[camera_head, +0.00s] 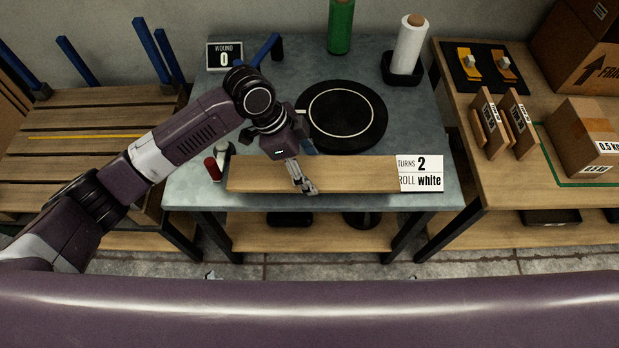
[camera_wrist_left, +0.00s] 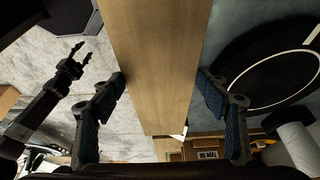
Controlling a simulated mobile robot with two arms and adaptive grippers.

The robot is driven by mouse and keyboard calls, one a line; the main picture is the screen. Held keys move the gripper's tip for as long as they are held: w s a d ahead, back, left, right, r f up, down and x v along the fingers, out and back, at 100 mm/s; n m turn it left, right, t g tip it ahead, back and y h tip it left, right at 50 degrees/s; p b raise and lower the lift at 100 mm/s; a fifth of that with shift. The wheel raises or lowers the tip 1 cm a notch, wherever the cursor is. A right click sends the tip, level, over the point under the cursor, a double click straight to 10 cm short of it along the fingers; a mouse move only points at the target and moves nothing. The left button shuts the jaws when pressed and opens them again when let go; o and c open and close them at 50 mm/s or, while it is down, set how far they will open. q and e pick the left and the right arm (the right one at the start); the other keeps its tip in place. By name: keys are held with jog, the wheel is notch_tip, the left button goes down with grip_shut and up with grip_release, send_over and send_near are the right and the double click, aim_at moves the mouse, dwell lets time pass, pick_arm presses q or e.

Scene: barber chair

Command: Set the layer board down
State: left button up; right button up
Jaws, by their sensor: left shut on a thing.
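The layer board is a long, plain wooden plank (camera_head: 350,174) lying left to right over the front of the grey worktable (camera_head: 190,140). My left gripper (camera_head: 303,178) is shut on it near its middle. In the left wrist view the board (camera_wrist_left: 155,65) runs between the two fingers of the left gripper (camera_wrist_left: 165,95). I cannot tell whether its underside touches the tabletop.
A black turntable (camera_head: 345,130) with a white ring sits behind the board. A white roll (camera_head: 409,45) and a green roll (camera_head: 340,25) stand at the back. A red-handled tool (camera_head: 213,168) is close to the board's left end. A side table with cartons (camera_head: 585,140) is at right.

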pick_arm(q)
jog(key=shift+f, duration=3)
jog(key=o, duration=1.4)
jog(key=shift+f, duration=0.1)
jog(key=shift+c, duration=0.2)
jog(key=v, duration=1.2)
